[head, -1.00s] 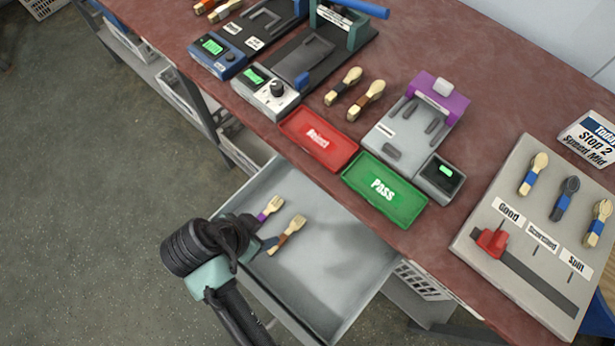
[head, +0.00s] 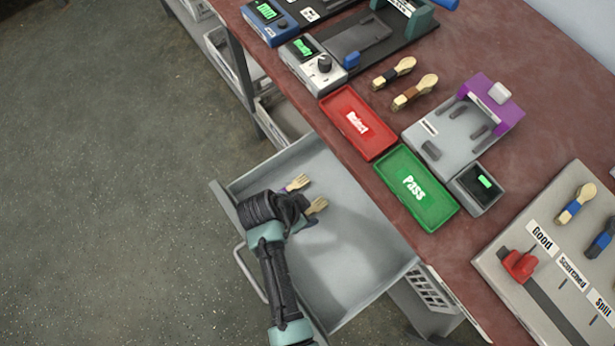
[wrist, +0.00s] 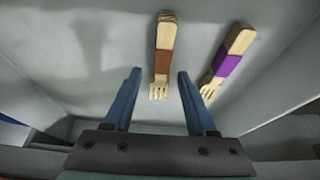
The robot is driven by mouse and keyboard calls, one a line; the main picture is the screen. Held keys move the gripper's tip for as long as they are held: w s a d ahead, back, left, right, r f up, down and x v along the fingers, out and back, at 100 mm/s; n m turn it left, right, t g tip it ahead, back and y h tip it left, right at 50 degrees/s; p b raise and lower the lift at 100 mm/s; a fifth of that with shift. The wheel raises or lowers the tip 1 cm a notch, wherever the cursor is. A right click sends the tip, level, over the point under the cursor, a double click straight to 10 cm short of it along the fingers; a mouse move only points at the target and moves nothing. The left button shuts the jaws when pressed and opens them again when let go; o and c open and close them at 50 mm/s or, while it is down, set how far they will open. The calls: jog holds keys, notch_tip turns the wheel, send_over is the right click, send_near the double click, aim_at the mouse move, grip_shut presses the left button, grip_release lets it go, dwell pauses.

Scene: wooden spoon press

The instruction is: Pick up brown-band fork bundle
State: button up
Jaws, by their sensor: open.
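The brown-band fork bundle (wrist: 163,60) lies on the drawer floor. In the wrist view its tines point toward my gripper (wrist: 158,80), and they sit between the two blue fingers, which are apart. In the head view only the fork end (head: 318,205) shows, and my wrist hides the rest. The purple-band fork bundle (wrist: 228,62) lies beside it, just outside the right finger in the wrist view. Its fork end also shows in the head view (head: 299,182). My gripper is open and empty over the drawer.
The open grey drawer (head: 350,255) has walls around the bundles and bare floor to the right. The red Reject tray (head: 345,105) and green Pass tray (head: 432,212) stand on the table edge above it. Two spoon bundles (head: 415,92) lie behind them.

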jog(key=shift+f, duration=0.1)
grip_shut()
dwell(0.4)
